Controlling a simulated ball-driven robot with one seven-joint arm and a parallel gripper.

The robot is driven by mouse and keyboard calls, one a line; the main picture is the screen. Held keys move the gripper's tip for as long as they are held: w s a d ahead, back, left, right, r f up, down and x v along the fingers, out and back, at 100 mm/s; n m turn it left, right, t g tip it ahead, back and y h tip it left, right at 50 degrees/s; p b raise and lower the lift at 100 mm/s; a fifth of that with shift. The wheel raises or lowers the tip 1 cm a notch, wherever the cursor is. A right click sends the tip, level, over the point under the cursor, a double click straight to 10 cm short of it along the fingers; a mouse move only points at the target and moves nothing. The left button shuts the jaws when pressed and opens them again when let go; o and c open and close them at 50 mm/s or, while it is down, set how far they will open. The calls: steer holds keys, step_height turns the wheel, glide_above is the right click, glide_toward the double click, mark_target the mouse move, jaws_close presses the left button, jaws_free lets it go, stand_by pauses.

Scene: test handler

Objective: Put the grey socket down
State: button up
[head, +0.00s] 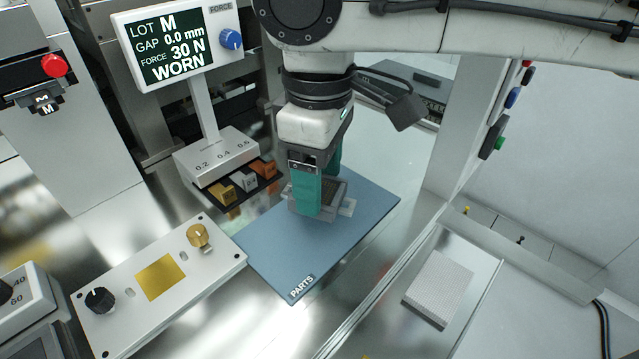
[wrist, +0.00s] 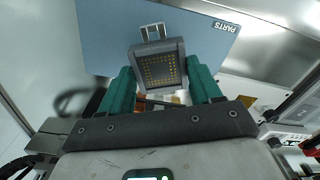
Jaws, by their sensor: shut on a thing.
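My gripper (head: 320,190), with two teal fingers, is shut on the grey socket (head: 334,198). The socket is over the blue PARTS mat (head: 285,250), low down, in the head view. I cannot tell whether it touches the mat. In the wrist view the socket (wrist: 159,69) sits between the fingertips, its face with a grid of gold contacts in view. A pale metal loop sticks out of its far side. The near finger hides part of the socket in the head view.
Small numbered blocks (head: 249,182) stand in a dark holder left of the mat. A display (head: 178,45) reads LOT M, GAP 0.0 mm, FORCE 30 N, WORN. A plate with a gold square (head: 161,277) lies front left. A white ribbed block (head: 440,287) lies right. The mat's front is clear.

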steer(key=shift+w+f, duration=0.4)
steer(key=shift+f, duration=0.05)
steer(key=shift+a+f, duration=0.1)
steer(key=shift+f, duration=1.5)
steer(key=shift+f, duration=0.1)
steer(key=shift+f, duration=0.1)
steer(key=o, duration=1)
step_height(320, 180, up, 12)
steer(key=shift+r, duration=0.2)
